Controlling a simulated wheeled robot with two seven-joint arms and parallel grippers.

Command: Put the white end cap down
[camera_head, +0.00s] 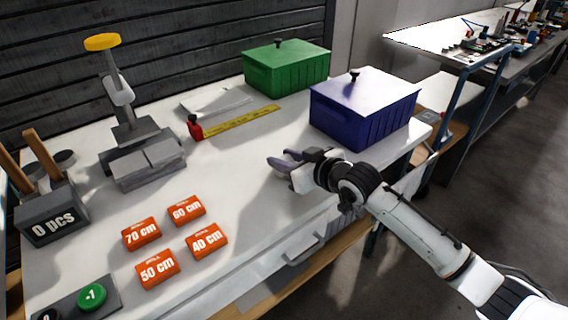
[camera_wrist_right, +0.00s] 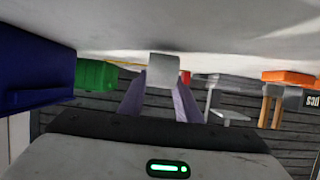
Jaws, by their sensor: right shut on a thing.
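The white end cap (camera_wrist_right: 163,70) shows in the right wrist view as a small pale block between the tips of two purple-grey fingers. My right gripper (camera_wrist_right: 160,92) is shut on it. In the head view my right gripper (camera_head: 283,161) is low over the front right part of the white table (camera_head: 245,185), its fingers pointing left. The cap is not clear there. I cannot tell whether the cap touches the table top. My left gripper is not in view.
A blue lidded box (camera_head: 362,108) stands behind and right of the gripper, a green one (camera_head: 287,70) farther back. Table between is clear.

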